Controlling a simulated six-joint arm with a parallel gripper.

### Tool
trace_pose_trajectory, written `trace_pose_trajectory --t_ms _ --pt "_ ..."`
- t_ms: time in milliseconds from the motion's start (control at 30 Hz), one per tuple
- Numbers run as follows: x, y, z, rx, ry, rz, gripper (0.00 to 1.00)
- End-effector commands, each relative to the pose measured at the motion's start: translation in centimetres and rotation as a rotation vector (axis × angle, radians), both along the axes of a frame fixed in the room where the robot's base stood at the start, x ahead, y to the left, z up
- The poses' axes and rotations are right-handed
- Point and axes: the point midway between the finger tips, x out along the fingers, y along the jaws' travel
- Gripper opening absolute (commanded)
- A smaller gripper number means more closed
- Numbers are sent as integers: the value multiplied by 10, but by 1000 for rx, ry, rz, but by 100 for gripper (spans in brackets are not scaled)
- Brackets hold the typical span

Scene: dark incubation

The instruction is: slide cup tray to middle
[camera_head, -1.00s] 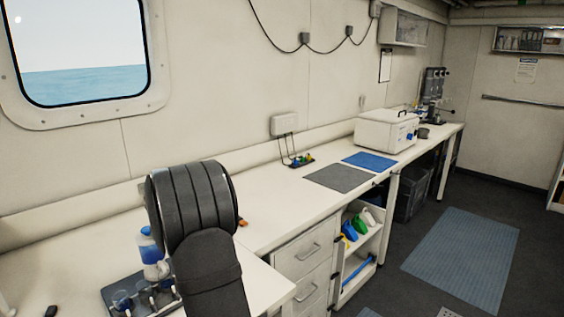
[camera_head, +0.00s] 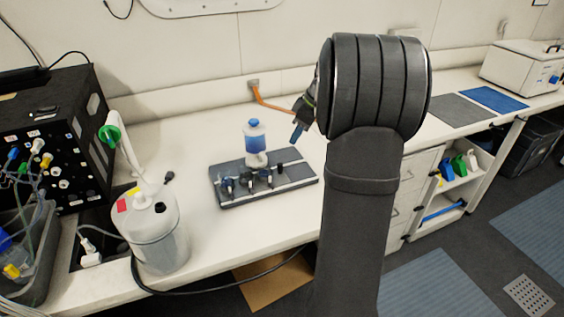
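The cup tray (camera_head: 228,171) is a flat dark tray on the white bench, left of my arm. A bottle with blue liquid and a blue cap (camera_head: 255,140) stands upright on it. Several small dark and clear fittings or cups (camera_head: 248,183) stand along its front part; they are too small to make out well. My gripper (camera_head: 298,130) shows only in part, beside the large dark arm joint, above and behind the tray's right end. It looks apart from the tray. Whether its fingers are open or shut is not clear.
A black box with cables (camera_head: 60,130) and a white jug (camera_head: 157,235) stand on the left. An orange hose (camera_head: 268,104) comes from the wall behind. Bare bench lies around the tray. Grey (camera_head: 452,110) and blue (camera_head: 494,98) mats lie farther right.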

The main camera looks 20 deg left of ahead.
Motion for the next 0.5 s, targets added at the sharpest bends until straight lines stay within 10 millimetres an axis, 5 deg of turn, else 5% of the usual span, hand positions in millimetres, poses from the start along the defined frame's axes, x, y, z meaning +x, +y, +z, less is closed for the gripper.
trace_pose_trajectory --t_ms 500 --pt "0 41 -101 -3 1 3 27"
